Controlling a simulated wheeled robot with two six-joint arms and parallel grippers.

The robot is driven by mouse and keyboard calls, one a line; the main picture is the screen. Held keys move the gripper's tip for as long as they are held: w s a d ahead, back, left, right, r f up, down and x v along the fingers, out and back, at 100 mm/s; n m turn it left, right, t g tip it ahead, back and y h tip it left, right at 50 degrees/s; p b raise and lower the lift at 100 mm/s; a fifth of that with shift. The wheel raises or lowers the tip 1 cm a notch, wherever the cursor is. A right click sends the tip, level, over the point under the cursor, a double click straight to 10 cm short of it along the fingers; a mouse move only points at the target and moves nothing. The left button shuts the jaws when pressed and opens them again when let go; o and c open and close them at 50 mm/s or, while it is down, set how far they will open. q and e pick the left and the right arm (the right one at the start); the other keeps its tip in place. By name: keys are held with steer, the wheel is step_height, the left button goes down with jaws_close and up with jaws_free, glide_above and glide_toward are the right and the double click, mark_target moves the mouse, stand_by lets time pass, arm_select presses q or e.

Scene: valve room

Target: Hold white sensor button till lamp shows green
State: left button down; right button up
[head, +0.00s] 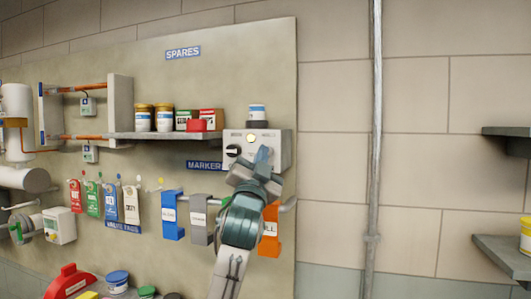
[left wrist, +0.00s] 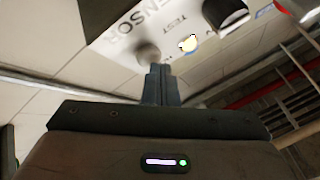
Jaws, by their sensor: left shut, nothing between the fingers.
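The grey sensor box (head: 284,150) is at the right end of the wall shelf. In the left wrist view its panel reads SENSOR and TEST. The round white button (left wrist: 147,54) is at the fingertips of my left gripper (left wrist: 160,68). I cannot tell whether they touch it. The lamp (left wrist: 188,43) beside the button looks pale yellow, not green; it also shows in the head view (head: 251,138). My left gripper (head: 264,152) is shut and empty in front of the box and hides the button in the head view. My right gripper is not in view.
A black knob (head: 233,150) is on the box left of the lamp. A small jar (head: 257,113) stands on top. Blue (head: 172,215), grey and orange (head: 271,232) holders hang below. A vertical pipe (head: 375,150) runs along the wall at right.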

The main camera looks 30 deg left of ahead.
arm_select(q)
steer(key=shift+s, duration=0.15)
stand_by(0.5)
steer(key=shift+s+d+f, duration=0.1)
steer(key=shift+s+d, duration=0.1)
steer(key=shift+s, duration=0.5)
steer(key=shift+s, duration=0.1)
steer(key=s, duration=0.2)
steer(key=s+d, duration=0.1)
steer(key=s, duration=0.1)
steer(key=shift+s+d+p, duration=0.1)
steer(key=shift+s+p, duration=0.2)
steer(key=shift+p, duration=0.1)
